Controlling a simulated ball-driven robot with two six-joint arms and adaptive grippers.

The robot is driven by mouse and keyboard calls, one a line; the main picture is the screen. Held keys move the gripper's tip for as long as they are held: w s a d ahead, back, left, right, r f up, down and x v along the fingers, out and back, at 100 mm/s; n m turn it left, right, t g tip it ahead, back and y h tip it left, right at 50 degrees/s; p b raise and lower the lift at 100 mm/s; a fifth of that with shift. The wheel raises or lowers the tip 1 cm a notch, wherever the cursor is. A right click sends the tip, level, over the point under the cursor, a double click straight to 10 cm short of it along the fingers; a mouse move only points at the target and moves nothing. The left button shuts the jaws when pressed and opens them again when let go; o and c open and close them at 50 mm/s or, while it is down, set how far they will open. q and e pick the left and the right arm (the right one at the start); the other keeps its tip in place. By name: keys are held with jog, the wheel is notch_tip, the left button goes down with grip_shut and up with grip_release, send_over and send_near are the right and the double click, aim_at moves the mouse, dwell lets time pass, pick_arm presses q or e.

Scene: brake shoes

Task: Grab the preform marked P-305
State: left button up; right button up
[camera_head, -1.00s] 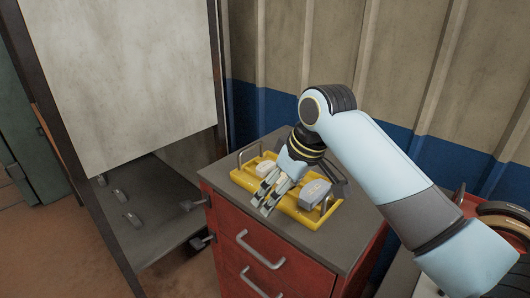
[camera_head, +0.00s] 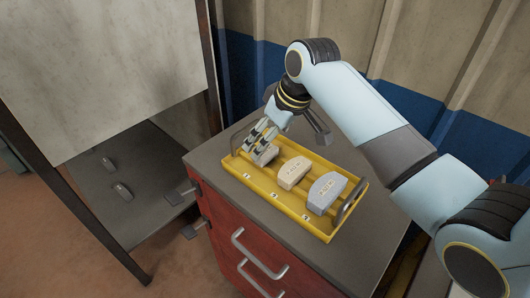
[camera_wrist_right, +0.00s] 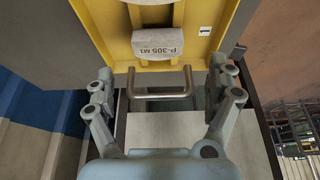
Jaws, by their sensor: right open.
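The preform marked P-305 M1 (camera_wrist_right: 158,43) is a light grey block lying in the yellow tray (camera_wrist_right: 118,18), just beyond the tray's end handle (camera_wrist_right: 160,85) in the right wrist view. In the head view it appears to be the leftmost grey preform (camera_head: 266,155), partly hidden by my right gripper (camera_head: 256,143). My right gripper (camera_wrist_right: 160,76) is open and empty, its fingers spread either side of the handle, short of the preform. My left gripper is not in view.
A beige preform (camera_head: 294,172) and a blue-grey one (camera_head: 327,191) lie farther right in the tray. The tray stands on a red drawer cabinet (camera_head: 228,228) with a grey top. A corrugated wall stands behind.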

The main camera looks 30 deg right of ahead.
aim_at(266, 152)
jog(key=x, duration=0.4)
jog(key=shift+d+f, duration=0.15)
jog(key=shift+f, duration=0.2)
jog(key=shift+w+f, duration=0.15)
jog(key=shift+f, duration=0.2)
jog(key=shift+c, duration=0.3)
jog(key=c, duration=0.4)
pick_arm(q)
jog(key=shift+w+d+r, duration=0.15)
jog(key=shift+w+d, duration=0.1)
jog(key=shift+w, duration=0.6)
pick_arm(e)
jog(key=c, duration=0.9)
jog(key=shift+r, duration=0.1)
